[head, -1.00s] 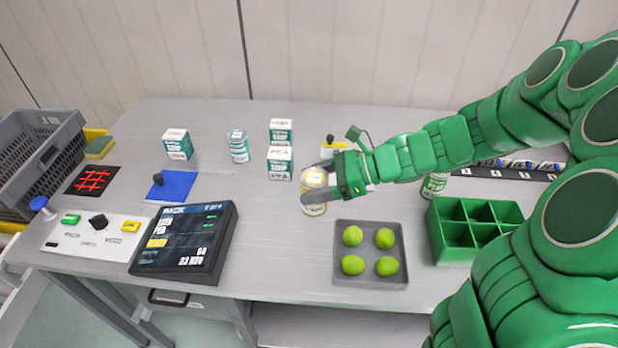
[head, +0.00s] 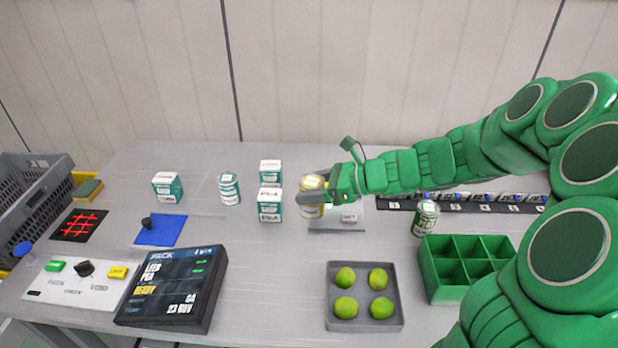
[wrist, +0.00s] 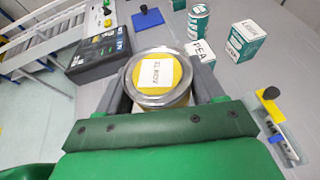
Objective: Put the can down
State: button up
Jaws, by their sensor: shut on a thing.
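The can (head: 312,211) in hand has a yellow body, a silver rim and a white label on its lid. My gripper (head: 314,197) is shut around it, and the can is upright. In the wrist view, the lid of the can (wrist: 158,77) shows between the two grey fingers of my gripper (wrist: 160,88). The can is just right of the front teal-and-white box (head: 270,206). Its bottom edge is close to the table top (head: 270,265); I cannot tell whether it touches.
A grey tray of limes (head: 332,318), a green divided crate (head: 470,288) and a green-white can (head: 426,218) are to the right. A teal can (head: 229,188), another box (head: 167,187) and a dark screen (head: 172,290) are to the left. The table centre is clear.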

jog(key=w+m+t+h, duration=0.2)
jog(key=w+m+t, duration=0.3)
jog(key=w, duration=1.3)
jog(key=shift+w+a+f, duration=0.4)
jog(key=shift+w+f, duration=1.75)
jog(key=shift+w, duration=0.3)
jog(key=shift+w+a+f, duration=0.4)
jog(key=shift+w+f, duration=1.8)
jog(key=shift+w, duration=0.25)
jog(key=shift+w+a+f, duration=0.4)
jog(key=shift+w+f, duration=1.75)
jog(key=shift+w, duration=0.3)
jog(key=o, duration=1.3)
jog(key=shift+f, duration=0.1)
jog(key=shift+h, duration=0.3)
